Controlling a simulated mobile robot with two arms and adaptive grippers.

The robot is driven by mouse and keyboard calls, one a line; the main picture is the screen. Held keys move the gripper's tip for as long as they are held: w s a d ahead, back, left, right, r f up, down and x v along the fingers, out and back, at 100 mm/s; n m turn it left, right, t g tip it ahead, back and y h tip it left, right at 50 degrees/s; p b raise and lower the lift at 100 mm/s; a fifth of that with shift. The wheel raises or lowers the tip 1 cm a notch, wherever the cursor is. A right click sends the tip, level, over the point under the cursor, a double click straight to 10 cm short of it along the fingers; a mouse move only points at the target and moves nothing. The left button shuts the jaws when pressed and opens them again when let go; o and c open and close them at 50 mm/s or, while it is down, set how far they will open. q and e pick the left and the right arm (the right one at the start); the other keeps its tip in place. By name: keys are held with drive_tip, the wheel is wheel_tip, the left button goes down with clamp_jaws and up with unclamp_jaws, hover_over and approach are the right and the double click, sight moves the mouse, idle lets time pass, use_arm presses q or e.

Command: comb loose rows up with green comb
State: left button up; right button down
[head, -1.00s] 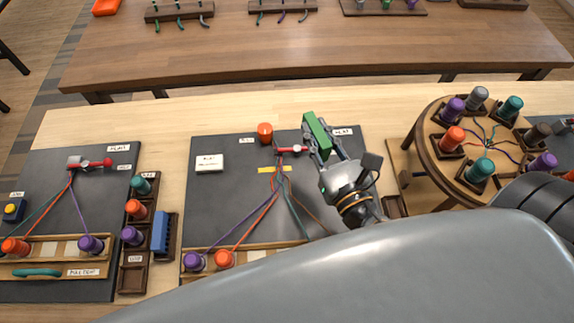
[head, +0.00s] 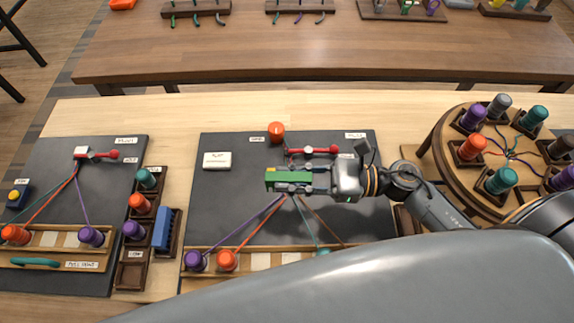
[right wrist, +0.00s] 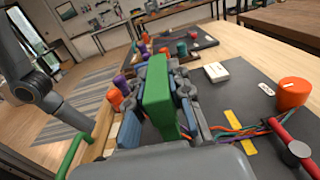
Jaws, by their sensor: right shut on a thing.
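My right gripper (head: 308,182) is shut on the green comb (head: 283,176) above the middle board. The comb lies across the cords just below the red-handled clamp (head: 318,150), covering the spot where they meet; I cannot tell whether it touches them. Purple, orange, teal and brown cords (head: 263,220) fan out below it toward the bobbins. In the right wrist view the green comb (right wrist: 156,95) stands between the fingers, with the colored cords (right wrist: 232,131) and yellow marks (right wrist: 240,118) to its right. My left gripper is not in view.
The middle board (head: 225,200) carries a white block (head: 217,161), an orange cup (head: 276,132) and a bobbin rack with purple (head: 196,261) and orange (head: 227,260) bobbins. A round bobbin stand (head: 447,165) is at right. A blue comb (head: 162,229) sits at left.

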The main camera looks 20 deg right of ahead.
drive_tip(key=shift+s+d+n+g, duration=0.1)
drive_tip(key=shift+s+n+g, duration=0.2)
drive_tip(key=shift+g, duration=0.1)
drive_tip(key=shift+f, duration=0.2)
wheel_tip(320, 180, down, 6)
drive_tip(key=b, duration=0.4)
drive_tip(key=shift+r, duration=0.15)
drive_tip(key=shift+f+b, duration=1.4)
drive_tip(key=shift+b, duration=0.1)
drive_tip(key=shift+w, duration=0.2)
drive_tip(key=shift+w+d+b, duration=0.3)
drive_tip(key=shift+w+b, duration=0.25)
drive_tip(key=shift+w, duration=0.4)
drive_tip(key=shift+w+d+b, duration=0.25)
drive_tip(key=shift+w+b, duration=0.3)
drive_tip(key=shift+w, duration=0.4)
